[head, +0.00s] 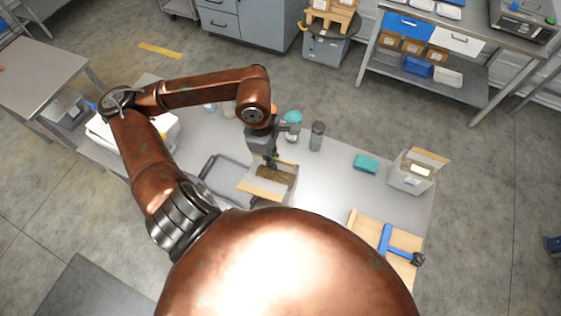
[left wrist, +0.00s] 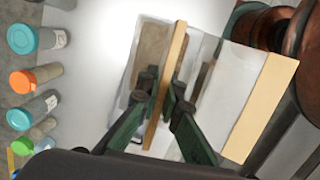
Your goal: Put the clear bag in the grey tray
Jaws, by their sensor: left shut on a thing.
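My left gripper (head: 270,163) is shut on a tan strip along a clear-walled piece with brown filling (head: 276,174). In the left wrist view, its green fingers (left wrist: 165,98) stand on both sides of the strip (left wrist: 178,48). Clear sheet shows beside the strip, with a second tan strip (left wrist: 262,105) to the right. A dark-rimmed grey frame (head: 207,164), possibly the grey tray, lies left of the gripper, partly hidden by my arm. My right gripper is not in view.
Lidded jars stand behind the gripper, one with a teal lid (head: 293,117), another grey (head: 317,135). Bare tabletop (head: 335,185) lies between.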

